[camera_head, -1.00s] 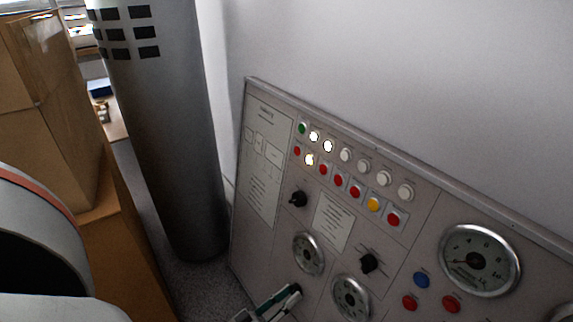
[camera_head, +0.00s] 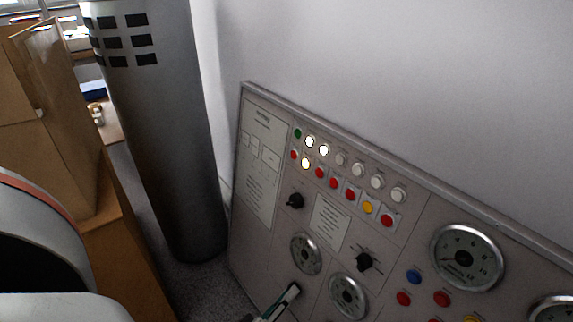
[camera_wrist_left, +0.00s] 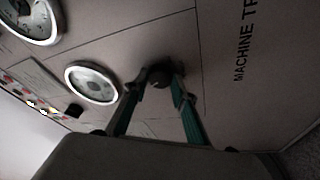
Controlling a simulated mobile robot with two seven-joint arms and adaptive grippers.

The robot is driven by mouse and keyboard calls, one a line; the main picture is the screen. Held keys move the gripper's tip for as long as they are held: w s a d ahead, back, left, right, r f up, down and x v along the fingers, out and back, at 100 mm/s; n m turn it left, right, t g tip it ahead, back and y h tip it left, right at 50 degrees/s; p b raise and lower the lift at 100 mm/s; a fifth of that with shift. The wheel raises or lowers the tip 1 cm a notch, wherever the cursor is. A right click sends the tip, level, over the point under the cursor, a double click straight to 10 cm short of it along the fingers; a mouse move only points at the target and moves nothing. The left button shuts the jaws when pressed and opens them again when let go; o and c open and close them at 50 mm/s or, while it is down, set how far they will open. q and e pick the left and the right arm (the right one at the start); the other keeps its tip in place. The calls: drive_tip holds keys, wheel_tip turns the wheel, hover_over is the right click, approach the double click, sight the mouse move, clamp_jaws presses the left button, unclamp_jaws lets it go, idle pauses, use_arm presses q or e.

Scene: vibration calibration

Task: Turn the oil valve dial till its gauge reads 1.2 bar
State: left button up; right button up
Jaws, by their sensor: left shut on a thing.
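A dark round dial (camera_wrist_left: 160,75) on the grey control panel (camera_head: 262,262) sits between the fingertips of my left gripper (camera_wrist_left: 157,84) in the wrist view. The gripper, with green-sided fingers, is shut on this dial. In the head view only part of the left gripper (camera_head: 291,292) shows at the bottom edge, against the panel, and the dial is mostly hidden there. A small round gauge (camera_head: 305,254) is above the gripper, and a second gauge (camera_head: 348,296) is to its right. Their readings are too small to tell. My right gripper is not in view.
The panel also carries two black knobs (camera_head: 295,201) (camera_head: 364,262), rows of lamps and buttons, and a large gauge (camera_head: 467,257). A grey cylinder (camera_head: 165,150) stands left of the panel. Cardboard boxes (camera_head: 60,130) are at the far left.

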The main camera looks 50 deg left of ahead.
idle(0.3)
use_arm(q)
drive_tip(key=o, duration=1.1)
drive_tip(key=shift+s, duration=0.1)
drive_tip(key=s+d, duration=0.2)
drive_tip(key=s, duration=0.9)
drive_tip(key=shift+s, duration=0.3)
drive_tip(key=shift+f, duration=0.1)
